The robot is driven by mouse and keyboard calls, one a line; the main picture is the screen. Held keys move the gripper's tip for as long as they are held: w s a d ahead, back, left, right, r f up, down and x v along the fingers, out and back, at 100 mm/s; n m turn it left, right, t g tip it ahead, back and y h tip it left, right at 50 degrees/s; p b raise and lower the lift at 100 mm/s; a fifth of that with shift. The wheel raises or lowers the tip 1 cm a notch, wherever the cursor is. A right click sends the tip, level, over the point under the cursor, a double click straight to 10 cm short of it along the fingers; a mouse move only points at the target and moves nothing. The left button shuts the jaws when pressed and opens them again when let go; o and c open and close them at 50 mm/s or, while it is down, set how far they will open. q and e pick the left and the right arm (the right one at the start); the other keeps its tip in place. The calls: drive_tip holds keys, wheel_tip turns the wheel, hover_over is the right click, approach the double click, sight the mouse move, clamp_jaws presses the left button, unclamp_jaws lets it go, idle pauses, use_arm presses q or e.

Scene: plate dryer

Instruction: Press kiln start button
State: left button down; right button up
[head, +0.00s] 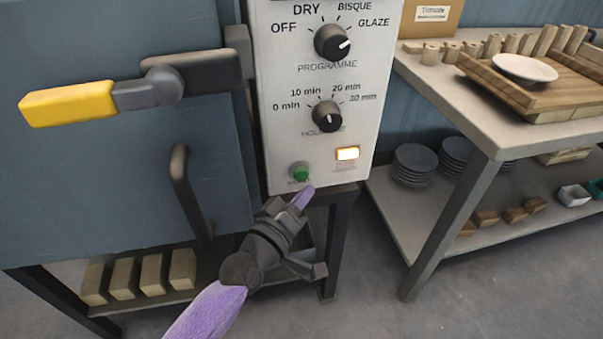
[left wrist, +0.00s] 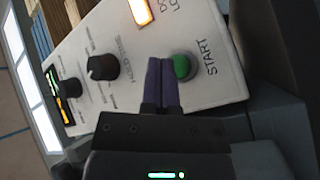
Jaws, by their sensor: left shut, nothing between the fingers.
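The green start button (head: 300,171) sits at the lower left of the white kiln control panel (head: 272,110). In the left wrist view the button (left wrist: 182,66) is labelled START. My left gripper (head: 303,197) is shut and empty, with purple fingers. In the head view its tips are just below and right of the button. In the left wrist view the shut fingers (left wrist: 162,80) are beside the button, on its left. I cannot tell whether the tips touch the panel. My right gripper is not in view.
A lit orange-white lamp (head: 347,153) is right of the button. The programme knob (head: 332,42) and hold time knob (head: 327,116) are above. The kiln door has a yellow-ended latch handle (head: 67,104) and a dark pull handle (head: 186,190). A shelved table (head: 470,120) stands right.

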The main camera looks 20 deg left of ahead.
use_arm(q)
drive_tip(key=s+d, duration=0.1)
drive_tip(key=s+d+p, duration=0.1)
drive_tip(key=s, duration=0.1)
drive_tip(key=shift+r, duration=0.15)
idle(0.7)
